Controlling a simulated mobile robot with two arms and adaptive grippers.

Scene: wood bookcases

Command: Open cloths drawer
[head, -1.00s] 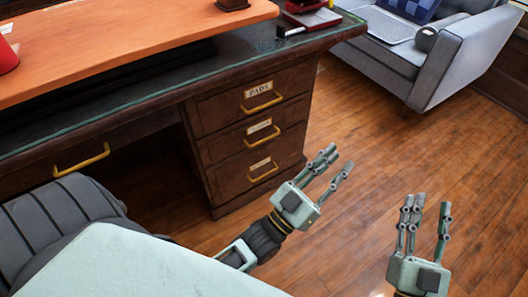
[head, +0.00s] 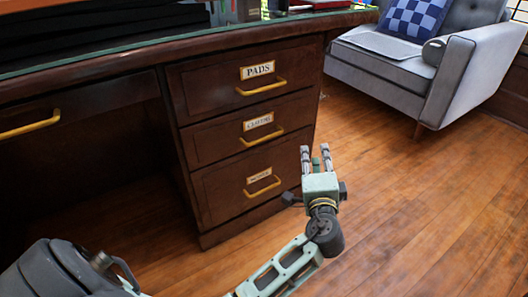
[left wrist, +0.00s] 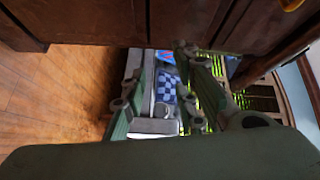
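The dark wood desk has a stack of drawers with yellow handles. The middle drawer (head: 215,140) has a label that seems to read "CLOTHS" and a handle (head: 262,138); it is closed. The top drawer (head: 208,88), labelled "PADS", and the bottom drawer (head: 222,190), its label too small to read, are closed too. My left gripper (head: 316,160) is to the right of the drawer fronts, fingers pointing up, apart from the handles. In the left wrist view the fingers of the left gripper (left wrist: 165,90) are spread with nothing between them. My right gripper is out of view.
Another yellow handle (head: 28,125) is on the desk front at the left. A grey sofa (head: 460,65) with a checkered cushion (head: 415,18) stands at the back right. The wooden floor (head: 420,210) right of the drawers is clear.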

